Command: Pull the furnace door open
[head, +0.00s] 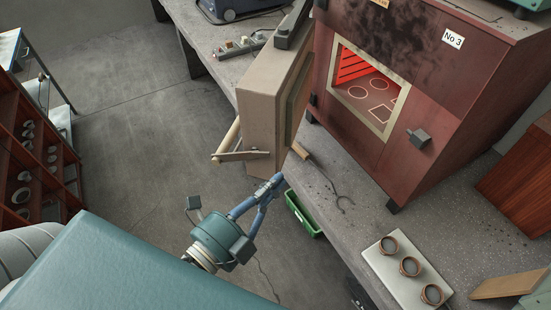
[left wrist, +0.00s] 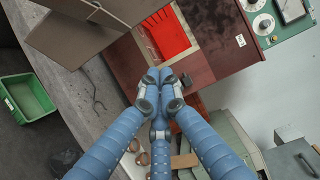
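The dark red furnace (head: 345,139) stands on the bench with its square opening (head: 368,90) uncovered and glowing red inside. Its thick beige door (head: 262,112) is swung far out to the left, at a wide angle to the furnace front. A wooden bar handle (head: 227,141) on a metal bracket is on the door's outer face. My left gripper (head: 274,182) is in front of and below the door's lower edge, apart from the handle. In the left wrist view its fingertips (left wrist: 160,78) meet with nothing visible between them, and the door (left wrist: 72,36) is at upper left. My right gripper is not in view.
A white plate (head: 392,278) with three small round cups lies on the bench at lower right. A hooked tool (head: 325,180) lies below the furnace. A green bin (head: 302,214) is beside the bench edge. A red rack (head: 32,150) stands at left; the floor (head: 130,130) between is open.

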